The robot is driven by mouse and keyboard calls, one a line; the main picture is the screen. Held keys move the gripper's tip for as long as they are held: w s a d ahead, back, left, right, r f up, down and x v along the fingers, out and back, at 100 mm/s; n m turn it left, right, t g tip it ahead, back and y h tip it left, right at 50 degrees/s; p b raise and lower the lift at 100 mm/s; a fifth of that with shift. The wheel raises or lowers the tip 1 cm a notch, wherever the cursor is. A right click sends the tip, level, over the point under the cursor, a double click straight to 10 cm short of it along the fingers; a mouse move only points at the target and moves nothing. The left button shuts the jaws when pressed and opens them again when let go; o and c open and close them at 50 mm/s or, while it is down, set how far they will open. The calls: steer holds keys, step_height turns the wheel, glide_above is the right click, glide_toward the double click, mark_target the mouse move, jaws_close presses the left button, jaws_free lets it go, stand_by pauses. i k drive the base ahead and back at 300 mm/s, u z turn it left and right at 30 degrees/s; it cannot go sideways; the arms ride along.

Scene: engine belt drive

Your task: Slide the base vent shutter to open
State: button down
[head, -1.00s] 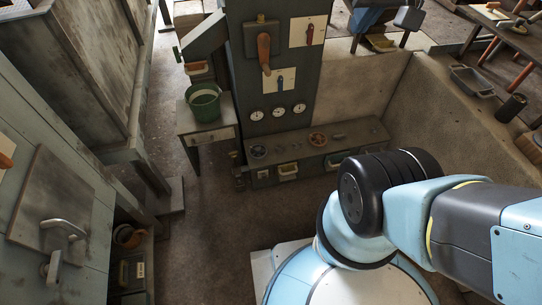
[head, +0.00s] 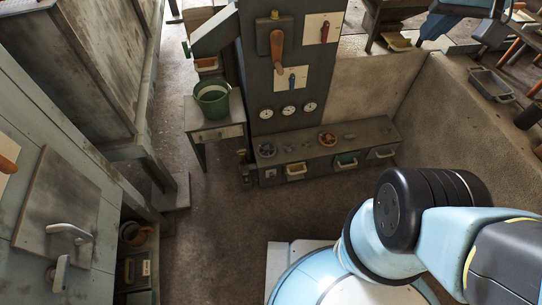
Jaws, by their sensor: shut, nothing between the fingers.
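A dark machine column (head: 268,88) stands at the back with a long, low base box (head: 325,170) at its foot. The front of the box has a cream handle (head: 297,171) and two paler handles (head: 346,163) (head: 384,154) to its right. I cannot tell which of these parts, if any, is the base vent shutter, or how it stands. My gripper is out of view.
A green bucket (head: 211,98) stands on a small table (head: 216,131) left of the column. Grey cabinets with a door handle (head: 68,231) line the left. A low concrete wall (head: 455,120) bounds the right. Bare floor (head: 215,225) lies in the middle.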

mark_target(272, 173)
steer(key=u, duration=0.1)
steer(key=k, duration=1.15)
steer(key=u, duration=0.45)
steer(key=i, duration=1.5)
steer(key=z, duration=0.05)
